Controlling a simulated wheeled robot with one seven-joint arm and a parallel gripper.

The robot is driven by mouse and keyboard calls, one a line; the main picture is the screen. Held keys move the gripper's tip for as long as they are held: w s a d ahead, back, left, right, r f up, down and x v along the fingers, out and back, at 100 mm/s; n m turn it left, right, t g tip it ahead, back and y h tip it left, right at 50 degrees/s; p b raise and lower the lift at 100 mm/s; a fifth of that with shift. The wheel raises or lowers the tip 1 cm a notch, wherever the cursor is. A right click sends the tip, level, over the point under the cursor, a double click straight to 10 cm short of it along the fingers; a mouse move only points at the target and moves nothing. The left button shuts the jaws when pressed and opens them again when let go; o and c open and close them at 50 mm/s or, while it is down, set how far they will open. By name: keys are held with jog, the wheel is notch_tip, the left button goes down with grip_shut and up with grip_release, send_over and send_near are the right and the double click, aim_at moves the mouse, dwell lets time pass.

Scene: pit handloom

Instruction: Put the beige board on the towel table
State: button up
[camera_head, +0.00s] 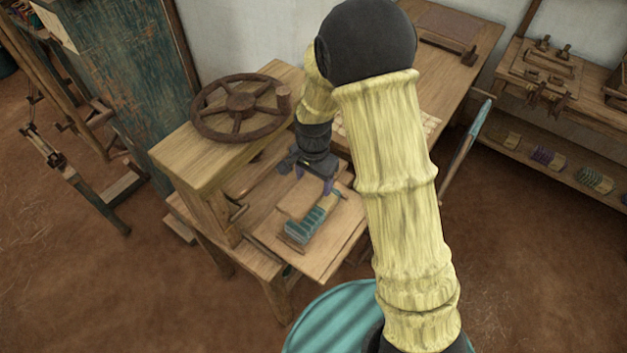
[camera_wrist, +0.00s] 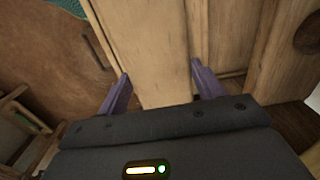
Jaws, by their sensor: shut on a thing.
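My gripper (camera_head: 318,183) hangs low over the wooden table beside the wheel. In the wrist view its two purple fingers (camera_wrist: 163,82) are shut on the beige board (camera_wrist: 145,45), a long pale wooden piece running up the picture between them. In the head view a wide pale wooden panel (camera_head: 335,255) lies below and in front of my gripper, with teal folded cloth (camera_head: 306,228) on it; I cannot tell the held board's outline apart there. I cannot tell which surface is the towel table.
A spoked wheel (camera_head: 240,107) sits on a raised wooden block (camera_head: 185,160) left of my gripper. A dark blue-green cabinet (camera_head: 125,75) stands behind. A bench with a shelf of spools (camera_head: 541,156) is at right. The brown floor (camera_head: 130,290) at front left is clear.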

dwell(0.3)
jog(key=w+d+f+n, duration=0.2)
jog(key=d+f+n, duration=0.5)
jog(key=d, duration=0.6)
jog(key=shift+d+f+n+p, duration=0.2)
jog(key=shift+f+n+p, duration=0.1)
jog(key=shift+f, duration=0.5)
jog(key=shift+w, duration=0.1)
